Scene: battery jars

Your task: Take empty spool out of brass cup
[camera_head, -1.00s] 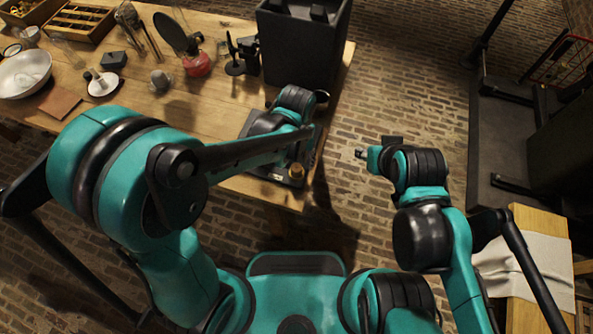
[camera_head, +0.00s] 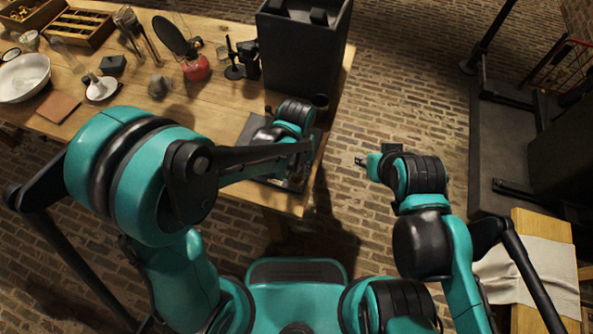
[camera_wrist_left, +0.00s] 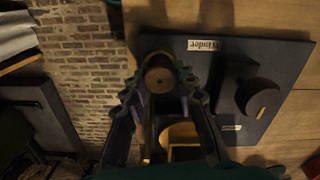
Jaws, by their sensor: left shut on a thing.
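My left gripper (camera_wrist_left: 160,88) is shut on the empty spool (camera_wrist_left: 159,76), a brown round-ended piece with a small centre hole, between its fingertips. The brass cup (camera_wrist_left: 180,133) shows between the gripper's fingers in the left wrist view, and in that picture the spool appears apart from it. In the head view my left gripper (camera_head: 299,168) is over the dark board at the table's near right corner. My arm hides most of the spool and cup there. My right gripper (camera_head: 365,161) hangs over the brick floor, away from the table; its fingers are too small to read.
The dark board (camera_wrist_left: 205,60) bears a "Winder" label and a dark round holder (camera_wrist_left: 257,97). A tall black bin (camera_head: 302,50) stands behind it. A red-based item (camera_head: 196,69), a white bowl (camera_head: 24,78) and a brown pad (camera_head: 58,106) lie further left on the table.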

